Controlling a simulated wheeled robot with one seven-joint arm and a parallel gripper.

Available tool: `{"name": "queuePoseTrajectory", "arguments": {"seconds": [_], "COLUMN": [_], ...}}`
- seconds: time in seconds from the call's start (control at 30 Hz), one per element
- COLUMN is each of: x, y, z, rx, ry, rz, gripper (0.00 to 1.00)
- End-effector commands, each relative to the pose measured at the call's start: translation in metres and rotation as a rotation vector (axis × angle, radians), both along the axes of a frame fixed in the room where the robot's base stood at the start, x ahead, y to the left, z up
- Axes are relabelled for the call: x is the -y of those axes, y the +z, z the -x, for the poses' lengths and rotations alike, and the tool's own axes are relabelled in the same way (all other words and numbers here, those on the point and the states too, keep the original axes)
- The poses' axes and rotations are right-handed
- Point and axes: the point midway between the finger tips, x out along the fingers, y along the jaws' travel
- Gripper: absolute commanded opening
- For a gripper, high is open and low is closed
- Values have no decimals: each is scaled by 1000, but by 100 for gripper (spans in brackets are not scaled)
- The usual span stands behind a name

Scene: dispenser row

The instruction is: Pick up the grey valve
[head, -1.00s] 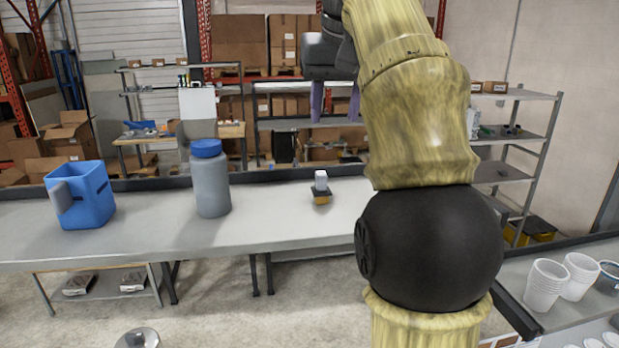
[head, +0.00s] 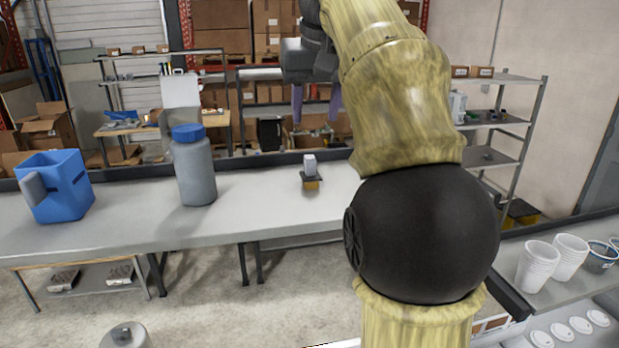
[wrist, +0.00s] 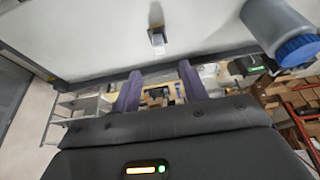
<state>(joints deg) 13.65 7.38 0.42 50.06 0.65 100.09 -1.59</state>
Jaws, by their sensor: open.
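The grey valve (head: 310,166) looks like a small pale grey block on a dark plate with a yellow base (head: 311,184). It stands upright on the long grey table (head: 262,205), near its back edge. In the wrist view the valve (wrist: 157,38) is near the top centre, beyond the fingertips. My gripper (head: 316,108) is open and empty, with two purple fingers hanging apart. In the head view it appears above the valve, slightly to its right. The wrist view also shows my gripper (wrist: 160,68), with clear space between it and the valve.
A grey bottle with a blue cap (head: 194,172) stands left of the valve, and a blue jug (head: 58,190) farther left. White cups (head: 540,265) stand on a side table at right. The table around the valve is clear. Shelves with boxes stand behind.

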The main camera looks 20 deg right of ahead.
Motion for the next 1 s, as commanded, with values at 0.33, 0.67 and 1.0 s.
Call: {"name": "queuePoseTrajectory", "arguments": {"seconds": [0.33, 0.67, 1.0], "x": [4, 6, 6], "y": [-43, -69, -70], "z": [-17, -28, -29], "rx": [-2, 0, 0], "ry": [0, 0, 0], "rz": [0, 0, 0], "gripper": [44, 44, 44]}}
